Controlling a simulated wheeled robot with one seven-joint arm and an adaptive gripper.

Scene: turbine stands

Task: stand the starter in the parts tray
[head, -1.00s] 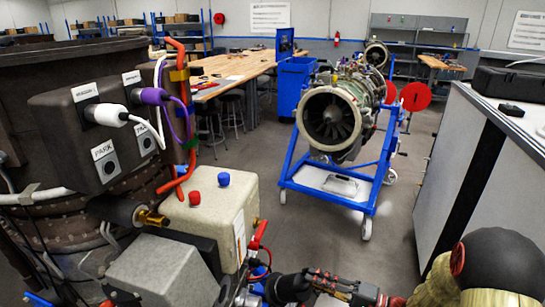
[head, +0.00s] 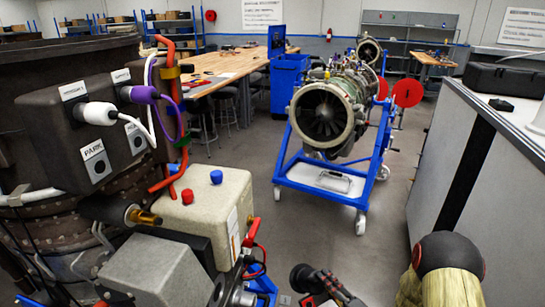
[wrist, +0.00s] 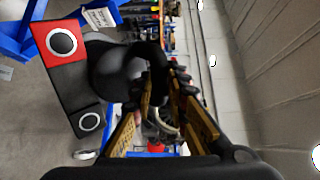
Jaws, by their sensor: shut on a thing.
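My gripper (wrist: 163,76) is shut, its gold-toned fingers meeting at a dark, rounded body that I take to be the starter (wrist: 116,72). In the head view a black round end (head: 303,277), likely the same starter, shows at the bottom edge beside my dark gripper parts. The starter is held in front of the stand, apart from the tray.
The blue wheeled stand (head: 350,204) carries a turbine engine (head: 322,110). A beige box (head: 190,215) and dark machinery stand close at left. A grey cabinet (head: 445,170) stands at right. A red-and-black panel with two rings (wrist: 65,70) shows beside the starter. Grey floor is clear between.

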